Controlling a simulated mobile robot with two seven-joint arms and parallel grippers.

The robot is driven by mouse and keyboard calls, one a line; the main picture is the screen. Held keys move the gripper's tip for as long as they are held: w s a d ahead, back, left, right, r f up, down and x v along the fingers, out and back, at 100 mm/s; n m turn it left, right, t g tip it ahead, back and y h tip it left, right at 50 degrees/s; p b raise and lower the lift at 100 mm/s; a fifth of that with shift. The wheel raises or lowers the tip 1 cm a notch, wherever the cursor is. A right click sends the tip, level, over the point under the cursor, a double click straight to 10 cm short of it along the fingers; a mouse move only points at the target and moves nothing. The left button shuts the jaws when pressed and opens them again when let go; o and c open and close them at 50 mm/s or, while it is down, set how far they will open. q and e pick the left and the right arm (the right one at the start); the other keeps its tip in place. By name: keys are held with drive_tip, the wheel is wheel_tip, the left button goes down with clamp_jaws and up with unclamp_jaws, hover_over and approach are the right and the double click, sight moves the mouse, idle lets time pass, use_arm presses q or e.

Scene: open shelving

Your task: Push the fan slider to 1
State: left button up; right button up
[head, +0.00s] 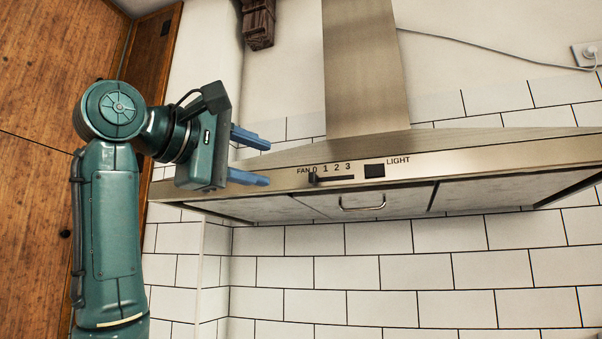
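The fan slider (313,179) is a small dark knob at the left end of its dark slot on the front strip of the metal range hood (470,156). It sits below the 0 of the marks 0, 1, 2, 3, beside the word FAN. My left gripper (266,162) is to the left of the slider, in front of the hood's left part. Its two blue fingers point right, stand apart with nothing between them, and do not touch the slider. My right gripper does not show.
A dark light switch (375,171) sits right of the fan slot, under the word LIGHT. The hood's duct (365,65) rises above. A wooden panel (50,75) stands at the left. White tiles (380,270) cover the wall below the hood, with free room in front.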

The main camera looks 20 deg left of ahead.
sight(308, 177)
use_arm(q)
drive_tip(key=p+x, duration=0.3)
drive_tip(key=x, duration=0.7)
drive_tip(key=shift+w+d, duration=0.15)
drive_tip(key=shift+w, duration=0.2)
clamp_jaws()
